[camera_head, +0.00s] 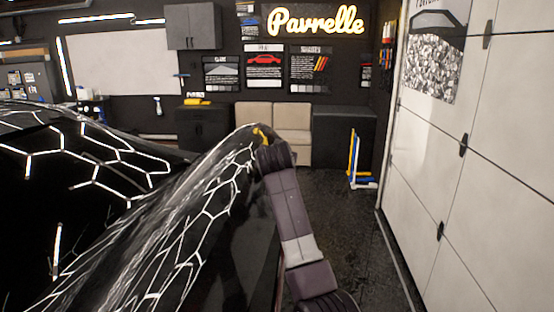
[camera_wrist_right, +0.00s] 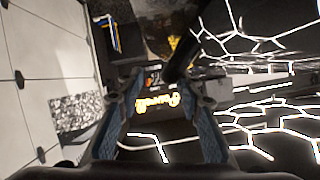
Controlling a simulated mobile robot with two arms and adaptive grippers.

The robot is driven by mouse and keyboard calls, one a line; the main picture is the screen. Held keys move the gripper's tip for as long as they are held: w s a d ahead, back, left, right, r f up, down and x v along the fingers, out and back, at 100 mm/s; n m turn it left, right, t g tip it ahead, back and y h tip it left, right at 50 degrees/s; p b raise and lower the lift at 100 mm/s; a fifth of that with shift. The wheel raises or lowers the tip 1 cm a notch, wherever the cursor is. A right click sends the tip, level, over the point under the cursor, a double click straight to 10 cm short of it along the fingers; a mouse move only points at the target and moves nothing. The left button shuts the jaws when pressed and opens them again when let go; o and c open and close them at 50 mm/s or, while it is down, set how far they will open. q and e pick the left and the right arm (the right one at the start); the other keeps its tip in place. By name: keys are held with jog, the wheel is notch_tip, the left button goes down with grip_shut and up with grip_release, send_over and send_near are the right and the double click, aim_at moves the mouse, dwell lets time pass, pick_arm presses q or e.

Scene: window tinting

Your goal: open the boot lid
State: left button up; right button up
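A glossy black car body with white hexagonal light reflections fills the left and lower part of the head view. Its raised-looking panel, which I take to be the boot lid (camera_head: 185,215), slopes up to a rounded corner near the middle. My right arm reaches up from below to that corner, and its gripper's fingers are hidden there. In the right wrist view my right gripper (camera_wrist_right: 160,92) has its two fingers apart, with nothing clearly held between them. A dark rounded edge passes close to the right fingertip; contact cannot be told. My left gripper is not in view.
A white panelled door (camera_head: 450,170) runs along the right. Dark floor (camera_head: 350,230) lies clear between it and the car. A blue, yellow and white stand (camera_head: 353,160) is by the right wall.

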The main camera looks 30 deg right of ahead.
jog(key=shift+s+a+r, duration=0.1)
jog(key=shift+s+a, duration=0.2)
jog(key=shift+s, duration=0.1)
jog(key=shift+s+a+r, duration=0.2)
jog(key=shift+s+r, duration=0.1)
jog(key=shift+s, duration=0.25)
jog(key=shift+w+f+p, duration=0.1)
jog(key=shift+w+p, duration=0.1)
jog(key=shift+p, duration=0.1)
